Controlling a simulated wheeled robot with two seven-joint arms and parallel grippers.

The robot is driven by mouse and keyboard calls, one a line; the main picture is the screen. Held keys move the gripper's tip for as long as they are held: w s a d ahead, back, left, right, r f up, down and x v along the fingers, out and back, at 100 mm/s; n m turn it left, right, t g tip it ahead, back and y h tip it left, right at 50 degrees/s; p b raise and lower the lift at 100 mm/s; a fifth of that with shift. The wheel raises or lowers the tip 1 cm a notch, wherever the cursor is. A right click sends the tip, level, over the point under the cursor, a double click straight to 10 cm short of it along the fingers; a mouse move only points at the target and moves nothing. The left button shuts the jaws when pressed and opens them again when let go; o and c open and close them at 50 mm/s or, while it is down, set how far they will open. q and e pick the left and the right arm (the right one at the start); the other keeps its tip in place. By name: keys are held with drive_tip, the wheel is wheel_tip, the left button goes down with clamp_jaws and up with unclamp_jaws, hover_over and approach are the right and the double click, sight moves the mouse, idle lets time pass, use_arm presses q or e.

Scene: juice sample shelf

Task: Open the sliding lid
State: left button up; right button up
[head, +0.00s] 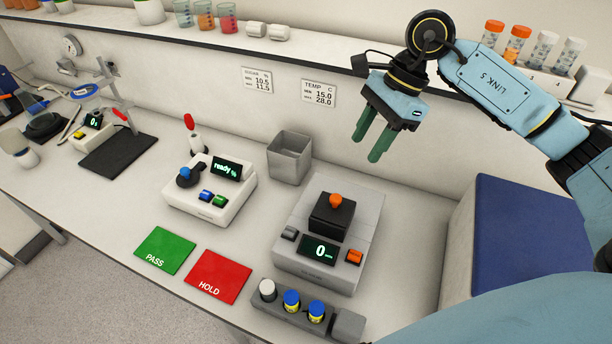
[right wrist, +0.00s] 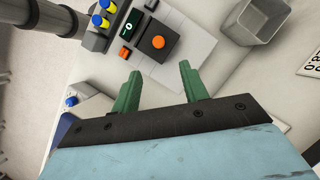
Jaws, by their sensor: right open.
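The black square lid (head: 331,219) with an orange knob (head: 336,200) sits on top of a grey instrument (head: 360,215) with a display reading 0. No opening shows beneath the lid. The lid's knob also shows in the right wrist view (right wrist: 158,42), beyond my fingers. My right gripper (head: 367,147) is open and empty, its green fingers pointing down, above and behind the instrument and apart from the knob. The fingers also show in the right wrist view (right wrist: 160,72). My left gripper is in neither view.
A grey open bin (head: 289,158) stands behind and left of the instrument. A rack (head: 347,325) with capped vials is in front. A white device (head: 210,188), a green PASS mat (head: 165,251) and a red HOLD mat (head: 219,277) lie left. A shelf runs along the wall behind.

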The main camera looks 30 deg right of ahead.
sight(336, 197)
drive_tip(key=p+x, duration=0.2)
drive_tip(key=x, duration=0.9)
drive_tip(key=shift+s+a+f, duration=0.2)
drive_tip(key=shift+s+f, duration=0.05)
drive_tip(key=shift+f, duration=0.05)
drive_tip(key=shift+w+a+f, duration=0.1)
drive_tip(key=shift+a+f, duration=0.1)
drive_tip(key=shift+f, duration=0.45)
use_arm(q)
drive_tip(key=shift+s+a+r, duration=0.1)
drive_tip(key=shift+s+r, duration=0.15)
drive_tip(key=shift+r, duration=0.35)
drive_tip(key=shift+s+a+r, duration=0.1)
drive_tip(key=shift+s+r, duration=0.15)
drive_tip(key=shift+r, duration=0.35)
use_arm(e)
drive_tip(key=shift+c, duration=0.4)
clamp_jaws()
